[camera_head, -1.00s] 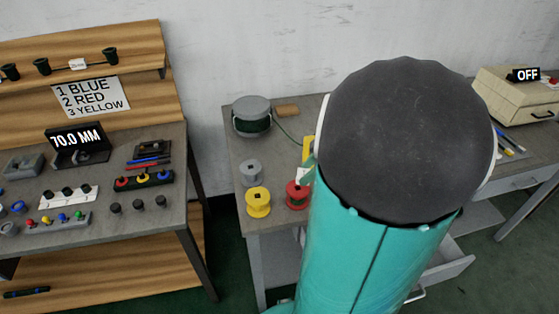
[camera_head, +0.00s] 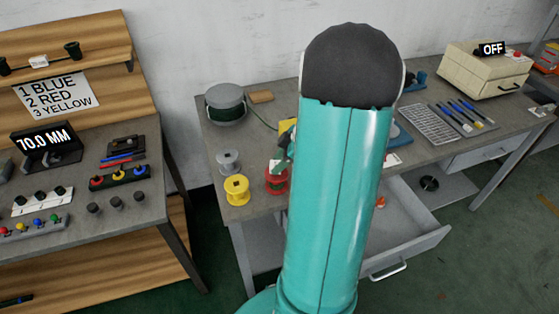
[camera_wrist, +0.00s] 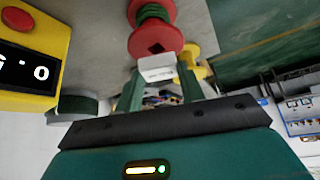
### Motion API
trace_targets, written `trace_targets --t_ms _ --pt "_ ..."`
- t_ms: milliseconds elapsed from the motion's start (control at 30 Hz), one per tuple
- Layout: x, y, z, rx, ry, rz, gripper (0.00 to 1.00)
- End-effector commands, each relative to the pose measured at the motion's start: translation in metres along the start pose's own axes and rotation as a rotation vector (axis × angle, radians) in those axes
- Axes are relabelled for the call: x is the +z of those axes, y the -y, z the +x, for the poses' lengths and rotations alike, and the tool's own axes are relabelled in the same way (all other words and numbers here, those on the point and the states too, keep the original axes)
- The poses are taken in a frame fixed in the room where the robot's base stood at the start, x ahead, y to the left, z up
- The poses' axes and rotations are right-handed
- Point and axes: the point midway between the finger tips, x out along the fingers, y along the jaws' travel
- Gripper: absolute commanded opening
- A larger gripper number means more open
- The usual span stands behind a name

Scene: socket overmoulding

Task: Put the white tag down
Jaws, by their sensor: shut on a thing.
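In the wrist view my gripper (camera_wrist: 159,82) is shut on the white tag (camera_wrist: 157,67), a small pale block between the green fingertips. The tag is close to a red spool (camera_wrist: 155,42) wound with green; I cannot tell whether they touch. In the head view part of my gripper (camera_head: 286,155) shows at the left of my arm, near the red spool (camera_head: 276,182) on the grey table.
A yellow spool (camera_head: 236,190), a grey spool (camera_head: 229,162) and a large green-wound reel (camera_head: 226,104) stand on the table's left. A yellow device (camera_wrist: 35,50) with a display is close by. An open drawer (camera_head: 412,232) juts out below. Tools lie at the right.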

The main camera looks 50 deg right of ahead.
Motion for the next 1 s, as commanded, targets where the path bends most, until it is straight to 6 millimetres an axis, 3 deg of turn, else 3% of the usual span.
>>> trace_targets --t_ms 600,633,700,1000 --pt "0.006 0.000 0.010 0.000 0.000 0.000 0.00" --pt "0.006 0.000 0.010 0.000 0.000 0.000 0.44" --pt "0.006 0.000 0.010 0.000 0.000 0.000 0.58" --pt "0.006 0.000 0.009 0.000 0.000 0.000 0.61"
